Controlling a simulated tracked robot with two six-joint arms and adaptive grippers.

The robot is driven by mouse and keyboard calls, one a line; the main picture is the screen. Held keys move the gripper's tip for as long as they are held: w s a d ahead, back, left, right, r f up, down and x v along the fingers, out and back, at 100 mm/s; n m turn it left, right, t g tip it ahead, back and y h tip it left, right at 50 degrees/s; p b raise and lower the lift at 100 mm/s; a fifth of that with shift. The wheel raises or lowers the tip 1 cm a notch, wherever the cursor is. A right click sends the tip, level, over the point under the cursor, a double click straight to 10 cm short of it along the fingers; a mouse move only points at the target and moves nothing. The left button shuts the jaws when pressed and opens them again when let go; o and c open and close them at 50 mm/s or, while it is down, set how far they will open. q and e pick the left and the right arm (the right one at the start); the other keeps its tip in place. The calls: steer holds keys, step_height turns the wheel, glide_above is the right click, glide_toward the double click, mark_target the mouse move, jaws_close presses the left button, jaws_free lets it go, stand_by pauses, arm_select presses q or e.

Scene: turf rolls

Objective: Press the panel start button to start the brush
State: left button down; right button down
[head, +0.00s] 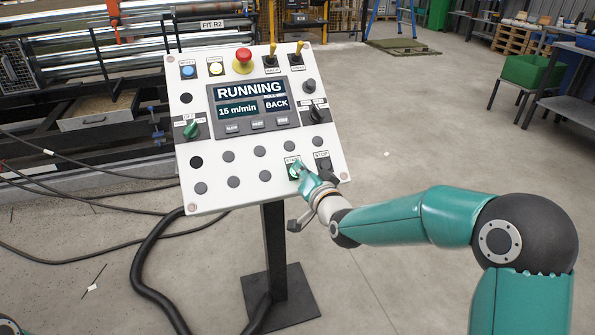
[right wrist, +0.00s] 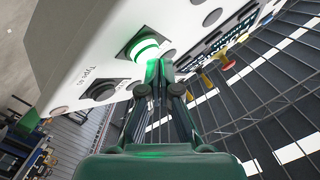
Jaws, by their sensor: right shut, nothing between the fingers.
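The white control panel (head: 228,183) stands tilted on a black post. Its display (head: 250,102) reads "RUNNING", "15 m/min" and "BACK". The green start button (head: 293,173) is at the panel's lower right and is lit. In the right wrist view the start button (right wrist: 146,50) glows green, and its light falls on my fingers. My right gripper (head: 300,169) is shut and empty, its fingertips (right wrist: 158,72) right at the button's edge. I cannot tell whether they touch it. My left gripper is not in view.
The stop button (head: 322,161) is just right of the start button. A red emergency button (head: 243,58) and toggle switches line the panel's top. A black cable (head: 148,268) runs down at the left.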

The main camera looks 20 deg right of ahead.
steer(key=shift+s+r, duration=0.25)
steer(key=shift+r, duration=0.05)
steer(key=s+r, duration=0.3)
steer(key=shift+s+r+p, duration=0.1)
steer(key=shift+r+p, duration=0.2)
steer(key=shift+r, duration=0.1)
steer(key=shift+d, duration=0.1)
stand_by(0.7)
